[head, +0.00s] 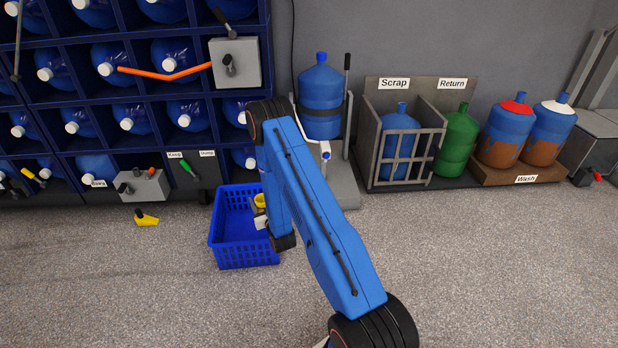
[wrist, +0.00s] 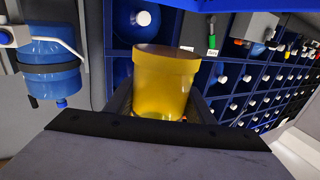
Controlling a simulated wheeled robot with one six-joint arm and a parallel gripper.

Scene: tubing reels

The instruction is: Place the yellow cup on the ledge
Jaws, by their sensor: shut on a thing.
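The yellow cup (wrist: 162,88) fills the middle of the wrist view, with its wider banded end toward the top of the picture. My gripper (wrist: 158,108) is shut on it, with a dark finger along each side. In the head view, a small part of the cup (head: 260,201) shows left of my blue arm, over or near the right side of the blue basket. My gripper (head: 260,218) is mostly hidden there by the arm. I cannot tell for sure which surface is the ledge.
The blue basket (head: 243,258) stands on the floor below the bottle rack (head: 90,98). A bottle stand (head: 347,190) is right of the arm, then the Scrap rack (head: 374,150) and Wash tray (head: 510,172). A yellow object (head: 147,219) lies on the floor at left. The front floor is clear.

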